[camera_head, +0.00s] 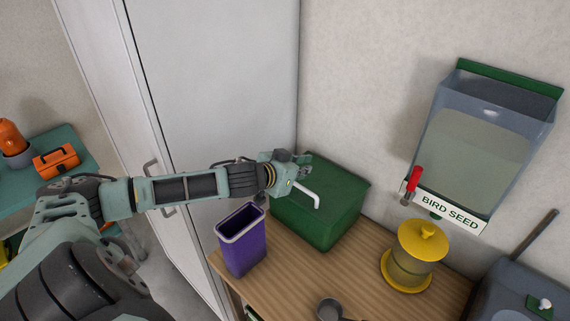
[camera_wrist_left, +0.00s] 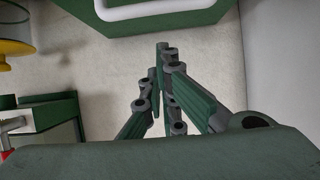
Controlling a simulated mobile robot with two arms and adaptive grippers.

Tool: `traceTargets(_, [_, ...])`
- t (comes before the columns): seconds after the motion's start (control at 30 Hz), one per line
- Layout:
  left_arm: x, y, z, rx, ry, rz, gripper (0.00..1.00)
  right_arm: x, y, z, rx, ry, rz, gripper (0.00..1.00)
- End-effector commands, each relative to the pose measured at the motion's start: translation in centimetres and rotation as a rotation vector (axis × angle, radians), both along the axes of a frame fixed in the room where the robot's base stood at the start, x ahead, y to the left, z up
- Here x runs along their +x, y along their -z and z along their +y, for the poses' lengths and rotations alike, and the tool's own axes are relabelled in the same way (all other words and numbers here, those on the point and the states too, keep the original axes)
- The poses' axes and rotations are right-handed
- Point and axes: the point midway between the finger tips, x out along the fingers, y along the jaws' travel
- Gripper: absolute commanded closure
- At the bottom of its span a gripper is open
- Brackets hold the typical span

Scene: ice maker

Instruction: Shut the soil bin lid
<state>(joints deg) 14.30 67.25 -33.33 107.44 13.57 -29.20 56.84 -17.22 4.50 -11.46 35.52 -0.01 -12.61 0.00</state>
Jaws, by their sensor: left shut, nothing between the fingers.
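The soil bin appears to be the green box (camera_head: 312,225) on the wooden counter against the wall. Its green lid (camera_head: 345,177) has a white handle (camera_head: 306,193) and looks down on the box, with no clear gap visible. My left gripper (camera_head: 303,163) is shut and empty, over the bin's back left part near the handle. Whether it touches the lid cannot be told. In the left wrist view, the shut fingers (camera_wrist_left: 163,52) are in front of the pale wall, and the white handle (camera_wrist_left: 150,10) shows at the top edge. My right gripper is not in view.
A purple open container (camera_head: 243,245) stands left of the bin, below my left forearm. A yellow-topped jar (camera_head: 413,255) stands to the right and a scoop (camera_head: 329,309) in front. A bird seed dispenser (camera_head: 480,145) hangs on the wall. A tall white cabinet (camera_head: 215,80) is behind my arm.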

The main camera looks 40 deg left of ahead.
Motion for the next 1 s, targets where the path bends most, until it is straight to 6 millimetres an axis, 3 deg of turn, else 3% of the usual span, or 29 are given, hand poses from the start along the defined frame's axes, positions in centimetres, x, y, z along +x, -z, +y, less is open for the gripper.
traceTargets(0.03, [0.2,-1.6,0.1,-0.001,-0.002,-0.001,1.00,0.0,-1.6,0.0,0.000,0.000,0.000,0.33])
traceTargets(0.07, [0.1,-1.6,0.3,0.000,-0.002,0.000,1.00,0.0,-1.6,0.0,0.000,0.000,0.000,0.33])
traceTargets(0.1, [-0.9,-0.8,0.4,0.004,0.000,0.003,1.00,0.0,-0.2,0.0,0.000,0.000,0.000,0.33])
traceTargets(0.4, [-4.6,-2.6,0.4,0.006,0.005,0.004,1.00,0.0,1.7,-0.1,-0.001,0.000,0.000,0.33])
traceTargets(0.77, [-6.7,-3.8,0.6,0.005,0.004,0.005,1.00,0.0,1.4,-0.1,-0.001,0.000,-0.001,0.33])
traceTargets(0.83, [-7.1,-4.8,0.7,0.005,-0.001,0.006,1.00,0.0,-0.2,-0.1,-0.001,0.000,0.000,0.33])
traceTargets(1.0, [-8.1,-5.1,0.9,0.005,-0.004,0.004,1.00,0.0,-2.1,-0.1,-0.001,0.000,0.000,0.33])
